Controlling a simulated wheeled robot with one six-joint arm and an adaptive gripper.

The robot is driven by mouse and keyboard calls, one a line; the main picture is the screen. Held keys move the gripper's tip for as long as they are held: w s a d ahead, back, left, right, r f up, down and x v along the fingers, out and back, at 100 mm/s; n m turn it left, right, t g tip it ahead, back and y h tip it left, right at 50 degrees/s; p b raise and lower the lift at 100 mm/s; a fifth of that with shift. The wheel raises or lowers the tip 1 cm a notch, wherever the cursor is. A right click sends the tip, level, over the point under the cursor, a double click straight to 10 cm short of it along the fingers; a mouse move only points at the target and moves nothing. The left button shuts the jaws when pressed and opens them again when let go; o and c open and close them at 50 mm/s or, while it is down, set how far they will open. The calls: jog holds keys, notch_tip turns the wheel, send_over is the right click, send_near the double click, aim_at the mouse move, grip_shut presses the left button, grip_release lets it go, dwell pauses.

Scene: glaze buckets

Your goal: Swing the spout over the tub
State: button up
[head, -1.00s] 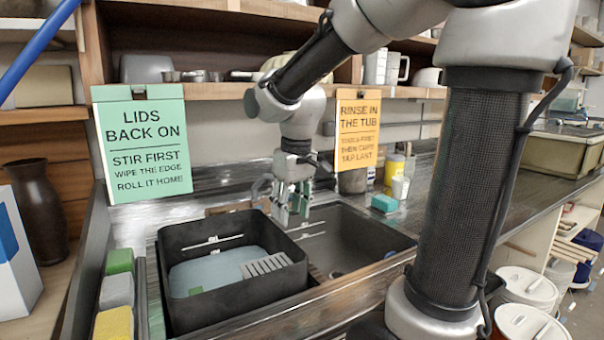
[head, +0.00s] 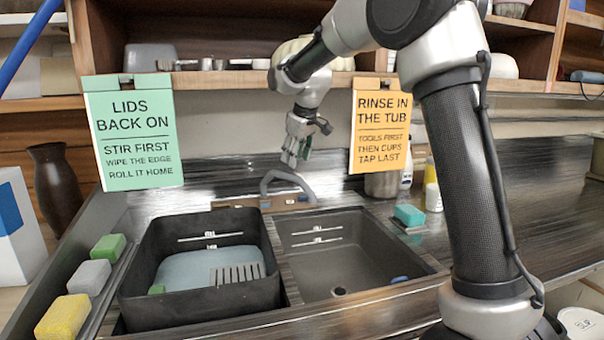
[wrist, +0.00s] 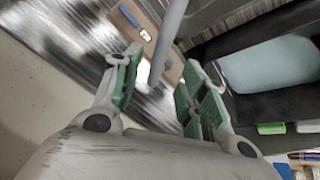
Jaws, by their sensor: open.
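The grey curved spout (head: 290,178) rises from a brown plate (head: 290,203) behind the divider between the two basins. The dark tub (head: 133,285), with pale blue water in it, sits at the left. My gripper (head: 295,156) is open and empty, just above the spout's arch in the head view. In the wrist view, the spout (wrist: 170,38) shows as a grey bar in the gap between my open green-padded fingers (wrist: 158,92). I cannot tell whether either finger touches it. The tub's water (wrist: 265,65) shows at the upper right there.
Sponges (head: 88,277) lie along the left edge. A green sign (head: 134,135) and an orange sign (head: 380,128) hang from the shelf behind. A teal sponge (head: 408,215) and a yellow bottle (head: 432,190) stand right.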

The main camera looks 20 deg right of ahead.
aim_at(291, 175)
jog(key=x, duration=0.8)
jog(key=shift+a, duration=0.1)
grip_shut()
